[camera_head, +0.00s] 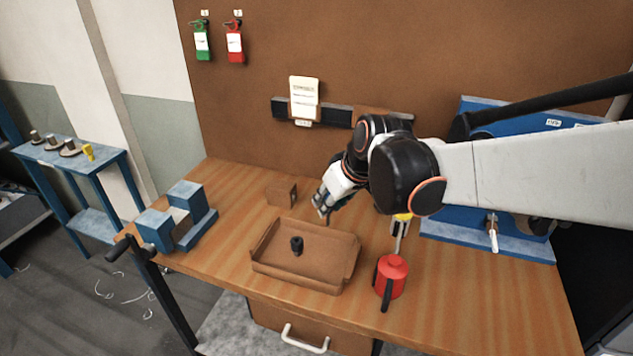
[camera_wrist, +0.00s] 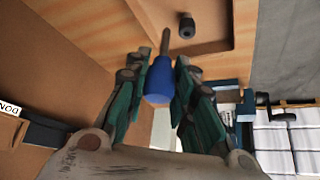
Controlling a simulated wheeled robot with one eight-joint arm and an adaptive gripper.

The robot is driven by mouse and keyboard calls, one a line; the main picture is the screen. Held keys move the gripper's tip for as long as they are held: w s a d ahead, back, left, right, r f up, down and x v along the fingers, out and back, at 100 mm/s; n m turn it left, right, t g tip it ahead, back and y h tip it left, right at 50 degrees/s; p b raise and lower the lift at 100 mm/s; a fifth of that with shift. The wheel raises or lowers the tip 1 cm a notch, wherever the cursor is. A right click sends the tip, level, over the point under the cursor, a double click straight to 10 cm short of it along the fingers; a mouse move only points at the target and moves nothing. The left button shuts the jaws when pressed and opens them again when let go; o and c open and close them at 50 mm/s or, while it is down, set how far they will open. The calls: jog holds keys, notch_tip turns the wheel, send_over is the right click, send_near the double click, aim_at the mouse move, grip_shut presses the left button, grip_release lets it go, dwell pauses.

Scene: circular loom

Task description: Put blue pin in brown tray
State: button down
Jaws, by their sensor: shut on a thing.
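The blue pin (camera_wrist: 159,84) has a blue body and a thin metal shank pointing up in the wrist view. My gripper (camera_wrist: 163,68) is shut on its blue body, with green-sided fingers on both sides. In the head view my gripper (camera_head: 323,204) hangs above the table behind the tray's back right part. The pin's blue body cannot be made out there. The shallow brown tray (camera_head: 345,262) lies on the table in front of my gripper. It also shows at the top of the wrist view (camera_wrist: 237,30).
A small black part (camera_head: 297,245) stands in the tray. A red oil can (camera_head: 391,278) stands right of the tray. A small brown block (camera_head: 281,193) is behind it, and a blue-grey fixture (camera_head: 182,218) is at the left. A blue machine (camera_head: 510,235) stands at the right.

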notch_tip(320, 180, down, 13)
jog(key=b, duration=0.4)
jog(key=shift+f, duration=0.2)
jog(key=shift+f+b, duration=0.2)
jog(key=shift+b, duration=0.1)
jog(key=c, duration=1.4)
grip_release()
jog(key=shift+o, duration=0.2)
jog(key=shift+r, duration=0.15)
